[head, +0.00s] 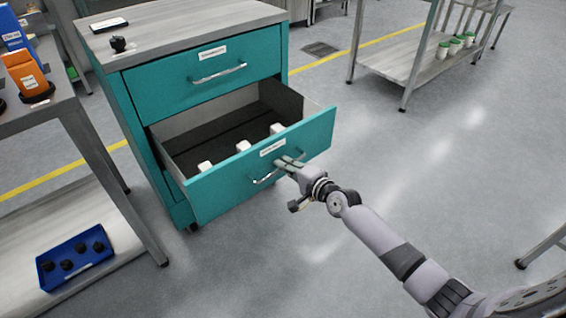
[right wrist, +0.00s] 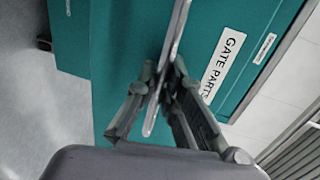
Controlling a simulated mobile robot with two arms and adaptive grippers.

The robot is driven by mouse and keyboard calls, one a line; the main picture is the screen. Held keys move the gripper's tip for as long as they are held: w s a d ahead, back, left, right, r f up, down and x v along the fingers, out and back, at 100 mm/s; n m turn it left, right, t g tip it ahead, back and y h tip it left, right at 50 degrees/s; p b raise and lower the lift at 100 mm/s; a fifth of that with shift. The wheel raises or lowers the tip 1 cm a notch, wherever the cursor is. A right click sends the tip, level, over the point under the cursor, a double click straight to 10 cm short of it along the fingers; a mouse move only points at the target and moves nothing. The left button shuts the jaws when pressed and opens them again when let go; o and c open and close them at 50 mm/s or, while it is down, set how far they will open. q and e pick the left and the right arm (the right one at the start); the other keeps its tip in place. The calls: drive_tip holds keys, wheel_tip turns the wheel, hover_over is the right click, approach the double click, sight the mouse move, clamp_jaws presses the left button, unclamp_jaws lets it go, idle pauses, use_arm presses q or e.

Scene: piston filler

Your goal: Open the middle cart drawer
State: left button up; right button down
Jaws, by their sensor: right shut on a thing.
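The teal cart (head: 150,95) stands at the upper middle of the head view. Its middle drawer (head: 225,190) is pulled out well past the cart front, with several white items inside. My right gripper (head: 284,162) is shut on the drawer's metal handle (head: 264,179). In the right wrist view, the handle (right wrist: 167,70) runs between the two fingers of the right gripper (right wrist: 165,88), and a "GATE PARTS" label (right wrist: 222,63) is on the drawer front beside it. The top drawer (head: 205,80) is closed. My left gripper is not in view.
A workbench (head: 60,105) on the left holds orange and blue bins (head: 25,75). A blue tray (head: 75,262) with black parts lies on its lower shelf. A grey rack (head: 395,60) with white-green containers stands at the upper right. The floor right of the drawer is clear.

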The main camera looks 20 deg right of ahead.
drive_tip(key=shift+s+d, duration=0.2)
drive_tip(key=shift+s, duration=0.25)
drive_tip(key=c, duration=1.7)
unclamp_jaws()
drive_tip(key=v, duration=1.2)
drive_tip(key=shift+a+f, duration=0.1)
